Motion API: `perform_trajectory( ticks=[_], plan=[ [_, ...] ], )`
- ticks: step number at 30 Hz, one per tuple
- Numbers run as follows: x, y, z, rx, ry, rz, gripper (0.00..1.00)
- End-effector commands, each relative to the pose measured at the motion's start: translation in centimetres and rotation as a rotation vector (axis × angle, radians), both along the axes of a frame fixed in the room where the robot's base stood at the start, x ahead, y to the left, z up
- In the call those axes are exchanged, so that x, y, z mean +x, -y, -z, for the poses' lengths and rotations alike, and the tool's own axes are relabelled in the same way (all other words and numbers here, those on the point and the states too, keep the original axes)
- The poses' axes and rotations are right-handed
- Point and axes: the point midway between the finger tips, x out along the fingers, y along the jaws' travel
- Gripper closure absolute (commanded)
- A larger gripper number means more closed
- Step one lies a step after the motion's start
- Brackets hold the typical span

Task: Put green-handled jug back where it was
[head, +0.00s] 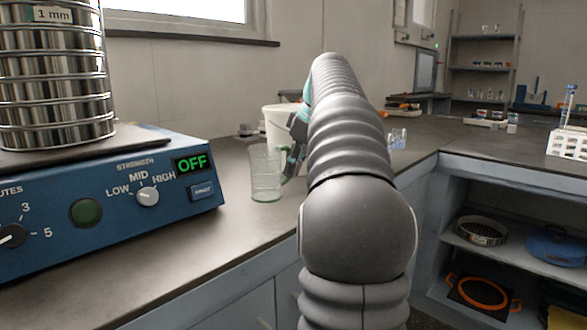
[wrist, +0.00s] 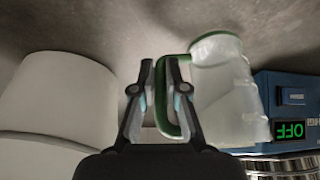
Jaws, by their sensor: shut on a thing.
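The green-handled jug (head: 265,174) is clear, with a green rim and a green handle. In the head view it looks upright at the counter, right of the blue shaker; I cannot tell whether its base touches the counter. It also shows in the wrist view (wrist: 222,90), with its handle (wrist: 167,115) between the fingers. My gripper (wrist: 160,92) is shut on this handle. In the head view my arm hides most of the gripper (head: 290,155).
The blue sieve shaker (head: 110,205) stands left of the jug, its display reading OFF, with a stack of metal sieves (head: 55,85) on top. A white bucket (head: 279,128) stands behind the jug. Bare counter (head: 225,205) lies in front of the jug.

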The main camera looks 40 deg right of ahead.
Motion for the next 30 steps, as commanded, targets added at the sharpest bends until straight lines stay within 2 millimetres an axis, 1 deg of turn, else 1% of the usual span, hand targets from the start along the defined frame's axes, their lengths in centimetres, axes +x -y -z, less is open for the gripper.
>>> perform_trajectory(
  ticks=[5,6,8,9,17,20,23,26,30],
  plan=[
    [0.0,0.0,0.3,0.000,0.000,0.000,1.00],
    [0.0,0.0,0.3,0.000,0.000,0.000,0.83],
    [0.0,0.0,0.2,0.000,0.000,0.000,0.68],
    [0.0,0.0,0.2,0.000,0.000,0.000,0.63],
    [0.0,0.0,0.2,0.000,0.000,0.000,0.63],
    [0.0,0.0,-0.3,0.000,0.000,0.000,0.63],
    [-0.4,0.2,-1.4,-0.001,0.001,0.000,0.63],
    [-1.0,0.4,-3.1,-0.001,0.003,0.000,0.63],
    [-2.1,0.9,-5.8,-0.002,0.003,0.001,0.63]
  ],
)
